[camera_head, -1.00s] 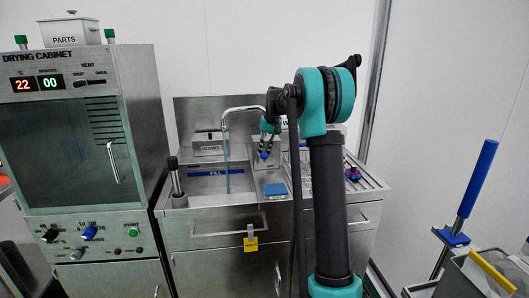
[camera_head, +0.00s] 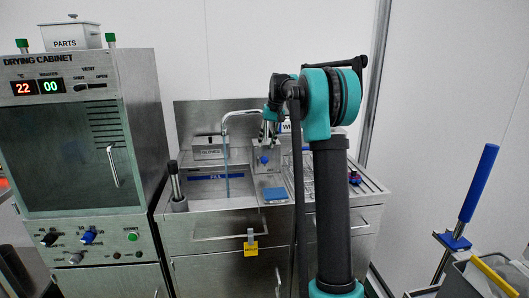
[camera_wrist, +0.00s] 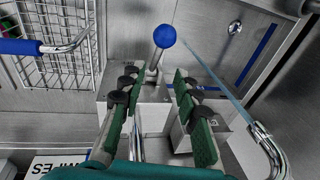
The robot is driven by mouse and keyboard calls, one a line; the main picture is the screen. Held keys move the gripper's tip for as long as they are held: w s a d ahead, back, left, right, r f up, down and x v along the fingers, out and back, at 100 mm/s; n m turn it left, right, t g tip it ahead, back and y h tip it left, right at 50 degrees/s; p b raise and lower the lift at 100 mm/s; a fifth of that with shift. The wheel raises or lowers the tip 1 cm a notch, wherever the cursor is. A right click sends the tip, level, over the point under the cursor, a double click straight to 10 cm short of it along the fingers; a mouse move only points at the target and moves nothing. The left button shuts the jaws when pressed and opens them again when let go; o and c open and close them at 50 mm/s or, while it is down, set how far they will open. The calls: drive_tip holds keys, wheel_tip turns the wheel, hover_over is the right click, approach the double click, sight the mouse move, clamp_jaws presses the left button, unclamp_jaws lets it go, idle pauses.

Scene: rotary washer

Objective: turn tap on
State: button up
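The tap's curved metal spout (camera_head: 238,112) stands at the back of the sink, and a thin blue water stream (camera_head: 227,165) falls from it into the basin. The tap lever ends in a blue ball knob (camera_head: 264,160), to the right of the stream. In the wrist view the knob (camera_wrist: 165,36) sits on its metal stem just beyond the fingertips, and the stream (camera_wrist: 215,80) runs from the spout (camera_wrist: 268,150) at the right. My gripper (camera_wrist: 154,82) has its green-padded fingers apart with nothing held. In the head view my gripper (camera_head: 268,128) is above the knob, partly hidden by my arm.
A wire rack (camera_wrist: 58,68) is at left in the wrist view. The drying cabinet (camera_head: 75,150) stands left of the sink.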

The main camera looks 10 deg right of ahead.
drive_tip(key=v, duration=0.5)
